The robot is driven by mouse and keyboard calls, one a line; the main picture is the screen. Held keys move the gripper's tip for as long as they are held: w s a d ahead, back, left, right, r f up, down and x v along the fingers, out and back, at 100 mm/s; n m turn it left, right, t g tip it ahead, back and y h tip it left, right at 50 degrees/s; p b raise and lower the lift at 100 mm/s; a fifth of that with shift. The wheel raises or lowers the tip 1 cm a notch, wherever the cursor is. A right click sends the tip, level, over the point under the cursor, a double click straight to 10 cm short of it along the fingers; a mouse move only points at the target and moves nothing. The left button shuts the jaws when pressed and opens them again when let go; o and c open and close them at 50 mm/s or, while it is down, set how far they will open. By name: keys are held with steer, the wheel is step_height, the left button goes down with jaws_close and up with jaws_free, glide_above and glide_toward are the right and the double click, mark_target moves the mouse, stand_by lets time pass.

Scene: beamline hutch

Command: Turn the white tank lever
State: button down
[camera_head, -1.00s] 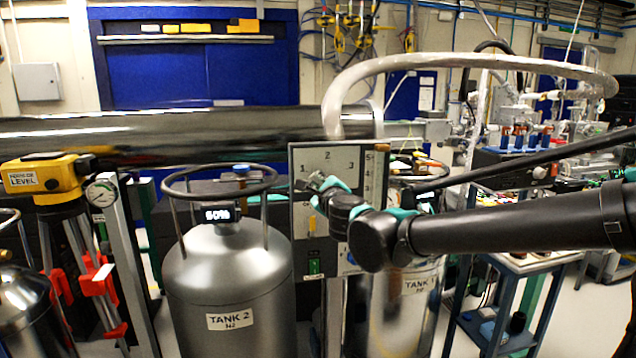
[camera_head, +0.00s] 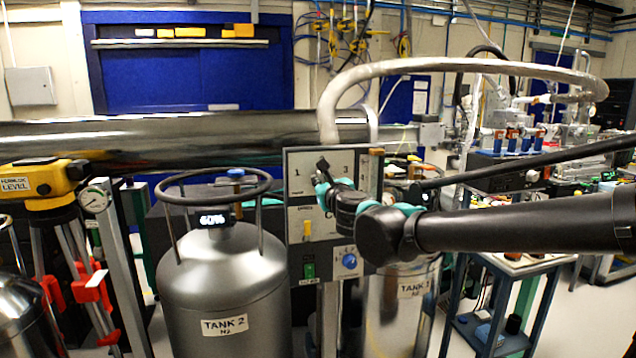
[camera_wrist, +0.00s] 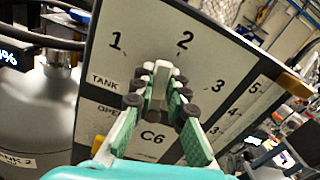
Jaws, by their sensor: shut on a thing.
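A grey panel (camera_wrist: 92,75) carries a dial labelled TANK with the numbers 1, 2 and 3. The pale lever (camera_wrist: 161,76) sits in the middle of that dial and points up close to the 2 in the wrist view. My gripper (camera_wrist: 164,95) is shut on it, with green-padded fingers on either side. In the head view my gripper (camera_head: 322,172) is at the upper part of the panel, covering the 2, and the lever is mostly hidden there.
Below the dial are a yellow switch (camera_head: 307,229), a green switch (camera_head: 310,270) and a blue knob (camera_head: 349,261). Tank 2 (camera_head: 222,285) stands left of the panel and Tank 1 (camera_head: 402,310) stands behind its right side. A large hose (camera_head: 450,68) arches overhead.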

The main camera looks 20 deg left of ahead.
steer(key=shift+w+d+m, duration=0.2)
steer(key=shift+d+m, duration=0.2)
steer(key=shift+m, duration=0.7)
steer(key=c, duration=1.5)
jaws_free()
steer(key=shift+s+d, duration=0.1)
steer(key=v, duration=1.1)
steer(key=shift+s+d, duration=0.15)
steer(key=shift+s, duration=0.2)
